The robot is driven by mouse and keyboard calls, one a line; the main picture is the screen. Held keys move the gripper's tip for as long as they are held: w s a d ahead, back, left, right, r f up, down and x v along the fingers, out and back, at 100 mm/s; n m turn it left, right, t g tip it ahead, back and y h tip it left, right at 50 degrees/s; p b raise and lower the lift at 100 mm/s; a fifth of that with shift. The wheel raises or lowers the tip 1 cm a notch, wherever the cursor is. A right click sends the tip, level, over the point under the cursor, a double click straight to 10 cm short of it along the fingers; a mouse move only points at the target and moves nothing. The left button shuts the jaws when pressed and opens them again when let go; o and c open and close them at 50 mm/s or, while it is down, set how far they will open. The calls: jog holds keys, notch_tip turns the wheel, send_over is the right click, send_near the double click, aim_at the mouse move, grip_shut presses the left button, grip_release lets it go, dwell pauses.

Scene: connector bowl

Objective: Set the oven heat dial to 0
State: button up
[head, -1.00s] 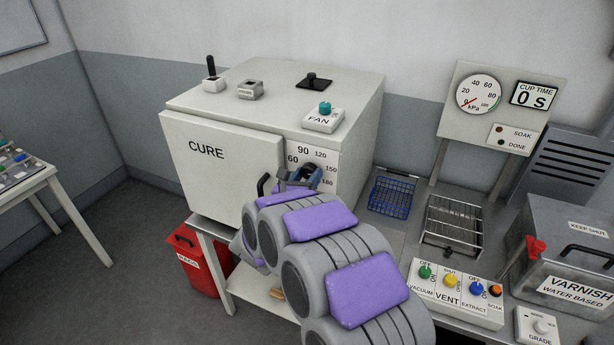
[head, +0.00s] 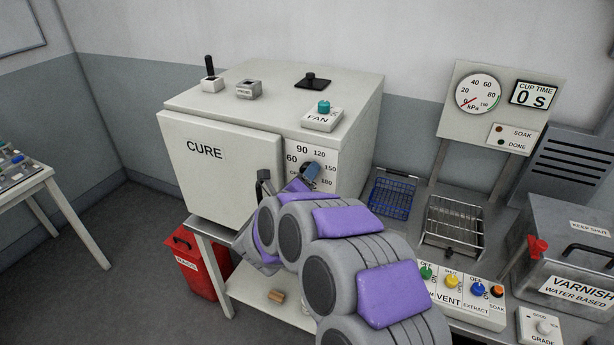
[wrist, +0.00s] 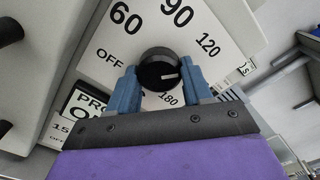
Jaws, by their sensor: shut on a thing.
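The oven (head: 215,160) stands against the wall with its CURE door shut. Its heat dial is a round black knob (wrist: 158,70) on the white scale panel (head: 325,155). The scale reads OFF, 60, 90, 120, 150 and 180. In the wrist view the knob's white mark points right, toward the side between 120 and 180. My gripper (wrist: 160,78) is shut on the knob, with one blue finger on each side. In the head view my gripper (head: 309,173) partly covers the knob, and my wrist hides the lower panel.
A black door handle (head: 263,185) is close left of my wrist. A FAN switch (head: 323,117) sits on the oven top. To the right are a blue wire basket (head: 392,193), a metal rack (head: 455,225) and a VENT control box (head: 460,300). A red bin (head: 195,262) stands below.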

jog(key=shift+s+a+n+p, duration=0.1)
jog(key=shift+a+n+p, duration=0.05)
jog(key=shift+n+p, duration=13.55)
jog(key=n+b, duration=0.5)
